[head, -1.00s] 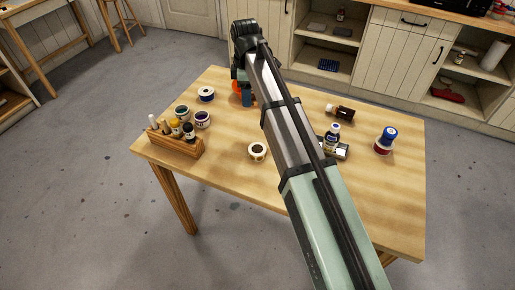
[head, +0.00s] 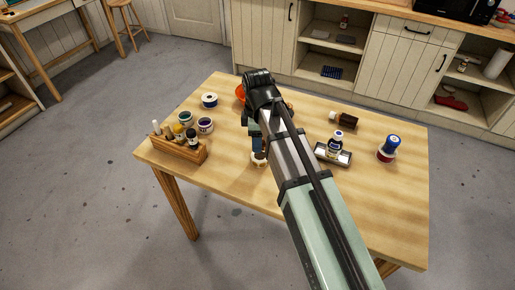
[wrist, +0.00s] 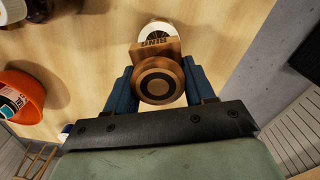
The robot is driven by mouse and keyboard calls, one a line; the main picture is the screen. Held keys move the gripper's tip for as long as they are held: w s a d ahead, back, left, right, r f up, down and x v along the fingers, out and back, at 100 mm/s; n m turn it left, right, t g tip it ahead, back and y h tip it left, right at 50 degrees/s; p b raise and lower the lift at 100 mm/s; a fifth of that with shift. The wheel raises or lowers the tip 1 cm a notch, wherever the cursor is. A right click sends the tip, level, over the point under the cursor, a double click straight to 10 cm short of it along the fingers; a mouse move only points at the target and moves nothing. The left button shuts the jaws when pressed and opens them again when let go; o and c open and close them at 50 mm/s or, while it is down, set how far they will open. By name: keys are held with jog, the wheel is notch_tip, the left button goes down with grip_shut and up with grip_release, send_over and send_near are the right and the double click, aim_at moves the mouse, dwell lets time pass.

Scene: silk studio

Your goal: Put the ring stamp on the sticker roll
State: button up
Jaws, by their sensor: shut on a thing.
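The ring stamp (wrist: 158,80) is wooden, with a round ringed end and a block lettered RING in the wrist view. My gripper (wrist: 158,88) is shut on it, one blue finger on each side. The sticker roll (wrist: 160,27) is white and shows just beyond the stamp, partly hidden by it. In the head view the sticker roll (head: 258,162) lies on the table, and my gripper (head: 257,143) is over or very near it. My arm hides much of this spot. I cannot tell whether stamp and roll touch.
On the wooden table (head: 225,190), a wooden rack (head: 180,150) of bottles and several jars stand at left. An orange bowl (head: 240,92) is behind my gripper.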

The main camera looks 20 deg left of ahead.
aim_at(257, 155)
jog(key=shift+f, duration=2.35)
jog(key=shift+f, duration=0.1)
jog(key=o, duration=1)
jog(key=shift+o, duration=0.2)
notch_tip(257, 155, up, 12)
jog(key=shift+r, duration=0.15)
